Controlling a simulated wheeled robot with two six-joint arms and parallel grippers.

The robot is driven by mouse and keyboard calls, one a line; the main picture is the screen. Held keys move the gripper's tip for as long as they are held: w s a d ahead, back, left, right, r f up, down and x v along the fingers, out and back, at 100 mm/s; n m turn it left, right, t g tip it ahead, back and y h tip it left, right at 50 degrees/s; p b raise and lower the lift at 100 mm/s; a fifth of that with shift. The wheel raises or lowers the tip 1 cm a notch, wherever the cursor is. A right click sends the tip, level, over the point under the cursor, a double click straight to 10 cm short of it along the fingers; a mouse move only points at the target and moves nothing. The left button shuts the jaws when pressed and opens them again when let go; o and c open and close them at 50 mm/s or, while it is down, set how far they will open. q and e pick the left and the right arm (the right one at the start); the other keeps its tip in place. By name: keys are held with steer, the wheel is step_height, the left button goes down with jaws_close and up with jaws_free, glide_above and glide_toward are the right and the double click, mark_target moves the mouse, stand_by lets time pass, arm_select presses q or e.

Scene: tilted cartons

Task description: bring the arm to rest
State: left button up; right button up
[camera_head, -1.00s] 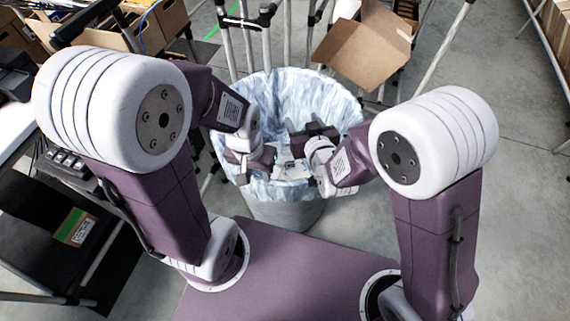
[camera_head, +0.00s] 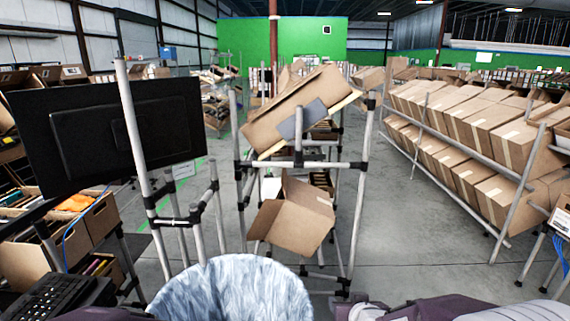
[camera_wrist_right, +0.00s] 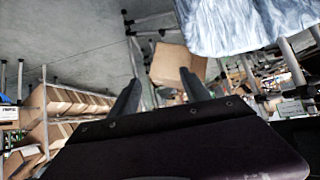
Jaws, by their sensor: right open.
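In the wrist view the two dark fingers of my right gripper (camera_wrist_right: 160,92) stand well apart, with nothing between them, so it is open and empty. Only a strip of my right arm shows at the bottom right edge of the head view, so the gripper's shape cannot be made out there. A dark strip of my left arm shows at the bottom left edge; its gripper is not visible. The bin with the pale blue-white liner (camera_head: 235,290) stands at the bottom centre, cut by the frame edge, and its liner shows at the top right of the wrist view (camera_wrist_right: 225,25).
A tube rack ahead holds tilted cartons (camera_head: 285,112) and an open carton (camera_head: 295,220). A black monitor (camera_head: 105,130) and a keyboard (camera_head: 55,297) are at left. A long shelf of cartons (camera_head: 455,125) runs along the right. Grey floor (camera_head: 410,255) lies free between.

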steer(key=s+d+f+g, duration=0.1)
steer(key=s+f+g, duration=0.3)
steer(key=s, duration=0.4)
steer(key=s+d+f+g, duration=0.1)
steer(key=s+f+g, duration=0.3)
steer(key=s, duration=0.4)
arm_select(q)
step_height(320, 180, up, 3)
steer(key=p, duration=0.3)
step_height(320, 180, up, 13)
steer(key=p, duration=1.2)
steer(key=shift+f+p, duration=0.2)
steer(key=shift+p, duration=0.15)
arm_select(e)
step_height(320, 180, up, 16)
steer(key=s+g, duration=0.1)
steer(key=s, duration=0.1)
